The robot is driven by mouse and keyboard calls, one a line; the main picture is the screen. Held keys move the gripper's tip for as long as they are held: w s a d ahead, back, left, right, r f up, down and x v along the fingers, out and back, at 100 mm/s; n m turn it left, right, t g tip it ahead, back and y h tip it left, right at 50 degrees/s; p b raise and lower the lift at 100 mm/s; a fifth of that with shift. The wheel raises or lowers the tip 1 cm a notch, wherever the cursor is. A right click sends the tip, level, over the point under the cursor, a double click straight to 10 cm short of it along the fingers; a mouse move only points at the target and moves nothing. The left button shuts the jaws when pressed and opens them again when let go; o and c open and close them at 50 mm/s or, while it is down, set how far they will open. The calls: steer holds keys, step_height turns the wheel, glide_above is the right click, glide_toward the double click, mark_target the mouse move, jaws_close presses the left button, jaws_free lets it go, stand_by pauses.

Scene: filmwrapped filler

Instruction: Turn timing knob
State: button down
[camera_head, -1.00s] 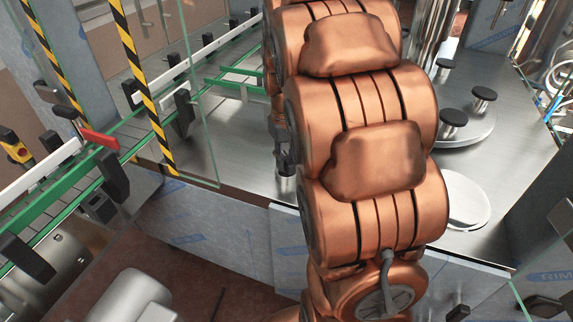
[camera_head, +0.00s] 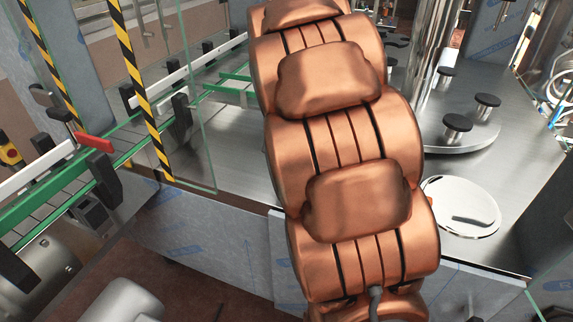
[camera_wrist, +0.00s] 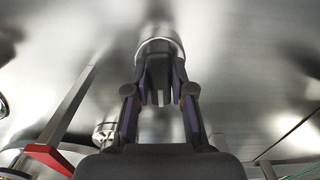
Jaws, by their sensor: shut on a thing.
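In the wrist view, my gripper (camera_wrist: 160,74) has both fingers closed in around a dark grey knob-like part (camera_wrist: 158,65). A pale ring sits at the part's far end, against a blurred metal surface. The fingers hide its sides, so I cannot read its angle or any marking, or confirm that it is the timing knob. In the head view, my copper-coloured arm covers the middle, and my gripper and the part it holds are hidden behind it.
A conveyor with green rails (camera_head: 50,198) and a red piece (camera_head: 94,142) lies at the left. A striped post (camera_head: 142,90) and glass panel stand beside it. At the right are a round plate (camera_head: 461,207) and black-topped posts (camera_head: 457,124) on the steel deck.

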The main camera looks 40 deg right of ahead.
steer(key=shift+m, duration=0.4)
steer(key=c, duration=1)
jaws_free()
steer(key=shift+r, duration=0.1)
step_height(320, 180, up, 12)
stand_by(0.5)
steer(key=s+a+f+n+g, duration=0.1)
steer(key=s+a+f+n, duration=0.5)
steer(key=s+a, duration=0.3)
steer(key=s+a+f+n, duration=0.5)
steer(key=s+a+f, duration=0.3)
steer(key=s, duration=0.5)
steer(key=shift+s+a+f+n+g+p, duration=0.35)
steer(key=shift+a+f+n+g+p, duration=0.05)
steer(key=shift+f, duration=0.35)
